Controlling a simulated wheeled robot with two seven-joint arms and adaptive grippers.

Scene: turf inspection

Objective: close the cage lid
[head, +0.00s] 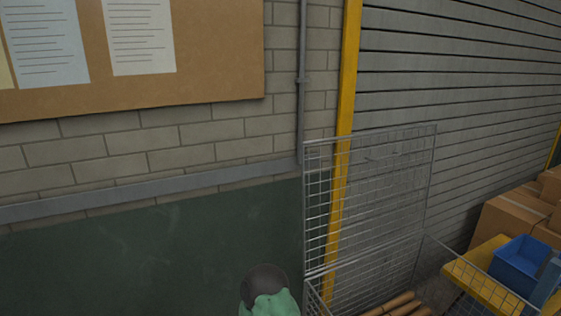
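The cage lid (370,190) is a grey wire-mesh panel in the head view. It stands upright, raised above the back edge of the wire cage (372,282). The cage is open at the top, and its lower and front parts are cut off by the bottom of the picture. Several brown cylindrical pieces (398,305) lie inside it. Neither gripper shows. A green and dark grey rounded part at the bottom, left of the cage, seems to be a link of mine, but no fingers are visible on it.
Behind the lid are a yellow post (347,80) and a grey slatted shutter (460,80). A yellow table (474,272) with a blue bin (518,262) stands right of the cage. Cardboard boxes (510,218) are stacked behind it. A notice board (220,60) hangs at left.

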